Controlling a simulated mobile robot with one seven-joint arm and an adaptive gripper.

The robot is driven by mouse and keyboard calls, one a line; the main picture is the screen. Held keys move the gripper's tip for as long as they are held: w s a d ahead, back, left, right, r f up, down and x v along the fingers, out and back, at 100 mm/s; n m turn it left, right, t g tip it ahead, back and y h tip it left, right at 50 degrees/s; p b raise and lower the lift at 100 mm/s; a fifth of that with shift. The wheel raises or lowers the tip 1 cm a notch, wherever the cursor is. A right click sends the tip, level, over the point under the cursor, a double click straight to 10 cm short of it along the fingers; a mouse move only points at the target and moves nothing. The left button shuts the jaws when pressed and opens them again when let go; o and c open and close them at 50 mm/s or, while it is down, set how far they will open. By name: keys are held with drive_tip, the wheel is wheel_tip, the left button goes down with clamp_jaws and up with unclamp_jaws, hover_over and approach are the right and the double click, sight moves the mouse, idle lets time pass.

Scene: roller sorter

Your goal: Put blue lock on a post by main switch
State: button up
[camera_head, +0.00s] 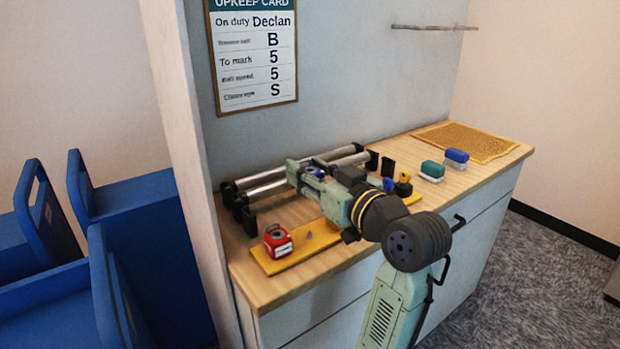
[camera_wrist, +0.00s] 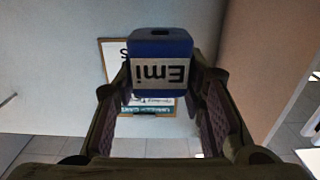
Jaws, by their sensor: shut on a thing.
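The blue lock (camera_wrist: 163,48) is in my gripper (camera_wrist: 160,80) in the wrist view, between the two fingers. Its white label reads "Emi" upside down. A black and yellow piece (camera_head: 403,186) and a small blue piece (camera_head: 388,184) stand near the board's right part. I cannot tell which is the main switch. My arm hides the board's middle.
Metal rollers (camera_head: 262,190) lie along the back of the wooden counter (camera_head: 350,252). A green-topped block (camera_head: 432,170), a blue-topped block (camera_head: 456,157) and a yellow mat (camera_head: 467,141) lie at the right. An upkeep card (camera_head: 252,55) hangs on the wall. Blue bins (camera_head: 140,235) stand left.

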drive_tip(key=shift+r+p, duration=1.15)
drive_tip(key=shift+r, duration=0.55)
